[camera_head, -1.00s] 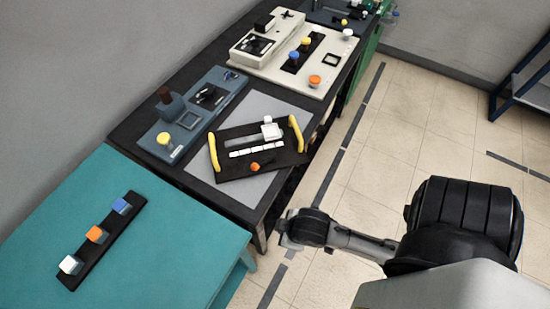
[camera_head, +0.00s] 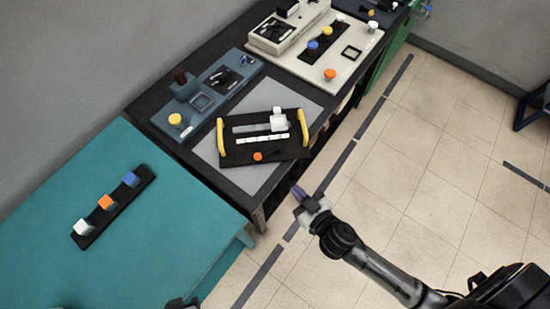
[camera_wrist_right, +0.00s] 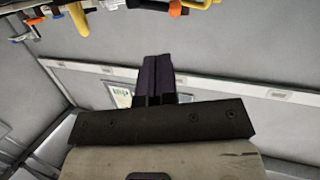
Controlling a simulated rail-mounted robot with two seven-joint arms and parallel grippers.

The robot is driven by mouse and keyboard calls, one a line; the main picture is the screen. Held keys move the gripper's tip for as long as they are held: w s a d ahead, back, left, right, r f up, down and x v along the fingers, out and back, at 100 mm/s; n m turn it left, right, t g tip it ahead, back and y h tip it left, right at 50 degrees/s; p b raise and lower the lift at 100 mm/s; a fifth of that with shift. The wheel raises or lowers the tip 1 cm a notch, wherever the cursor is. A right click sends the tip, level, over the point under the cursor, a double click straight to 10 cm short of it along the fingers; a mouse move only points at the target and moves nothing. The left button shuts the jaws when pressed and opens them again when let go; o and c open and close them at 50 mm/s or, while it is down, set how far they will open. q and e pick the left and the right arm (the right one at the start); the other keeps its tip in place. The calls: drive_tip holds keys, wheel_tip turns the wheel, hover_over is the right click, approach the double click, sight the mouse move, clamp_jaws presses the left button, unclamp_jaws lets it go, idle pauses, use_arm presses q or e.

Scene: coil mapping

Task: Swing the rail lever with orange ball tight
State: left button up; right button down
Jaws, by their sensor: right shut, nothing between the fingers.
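The orange ball (camera_head: 258,156) of the lever sits at the front edge of a black plate (camera_head: 290,150) with a white rail block (camera_head: 278,119) and two yellow handles. The lever's arm is small and hard to make out. My right gripper (camera_head: 297,191) is shut and empty, in front of the table edge, below and right of the ball and apart from it. Its dark purple fingers (camera_wrist_right: 157,80) lie together in the right wrist view, with orange and yellow parts along the top edge. A dark part at the bottom of the head view (camera_head: 183,303) seems to be my left gripper; its jaws do not show.
The plate lies on a grey mat (camera_head: 255,182) on the dark table. A blue-grey device (camera_head: 176,131) stands behind it and a cream console (camera_head: 345,65) beyond. A teal table (camera_head: 140,250) with colored blocks is at left.

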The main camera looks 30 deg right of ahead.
sight(268, 153)
drive_tip(key=shift+a+r+m, duration=0.1)
drive_tip(key=shift+m, duration=0.3)
drive_tip(key=shift+w, duration=0.1)
drive_tip(key=x, duration=1.2)
drive_tip(key=shift+w+a, duration=0.1)
drive_tip(key=shift+w, duration=0.1)
drive_tip(key=shift+w+a, duration=0.1)
drive_tip(key=shift+w, duration=0.6)
